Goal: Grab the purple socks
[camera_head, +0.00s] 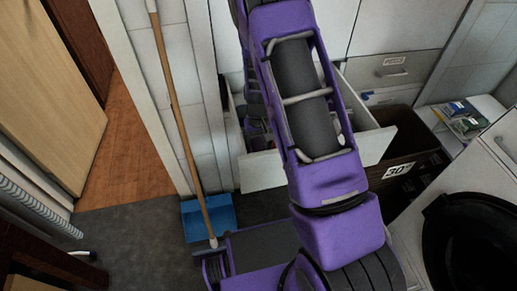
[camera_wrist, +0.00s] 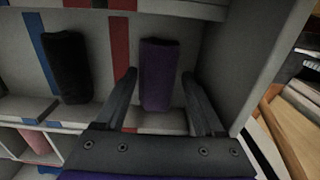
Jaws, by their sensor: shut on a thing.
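The purple socks (camera_wrist: 160,62) are a dark purple roll, upright in the middle of the wrist view, inside a light grey compartment. In the head view my purple arm reaches down over an open white drawer (camera_head: 262,170); the socks and my gripper cannot be made out there.
In the head view a dark brown box (camera_head: 412,150) stands right of the drawer. A broom (camera_head: 175,105) and blue dustpan (camera_head: 222,212) stand left. A black basin (camera_head: 480,240) is lower right.

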